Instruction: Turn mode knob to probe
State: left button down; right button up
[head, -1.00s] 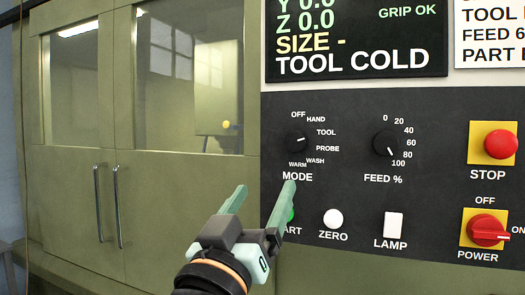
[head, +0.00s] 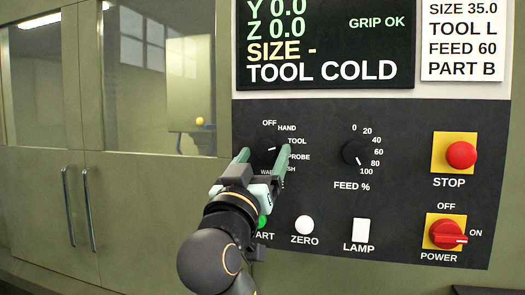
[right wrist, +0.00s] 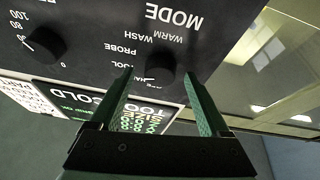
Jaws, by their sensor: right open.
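The black mode knob (head: 265,151) is on the dark control panel, ringed by labels from OFF through HAND, TOOL, PROBE and WASH to WARM. Its white mark points right and slightly up, roughly at TOOL. My right gripper (head: 262,160) is open, with one finger on each side of the knob. In the right wrist view the knob (right wrist: 160,70) shows between the fingertips; I cannot tell whether they touch it. The gripper covers part of the WARM and WASH labels and the MODE lettering in the head view. My left gripper is not in view.
The feed knob (head: 356,153) is to the right. Below are the green start button (head: 263,221), partly hidden, the white zero button (head: 304,225) and the lamp switch (head: 361,231). The red stop button (head: 461,155) and power switch (head: 447,235) are farther right.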

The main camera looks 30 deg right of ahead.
grip_shut()
dwell(0.8)
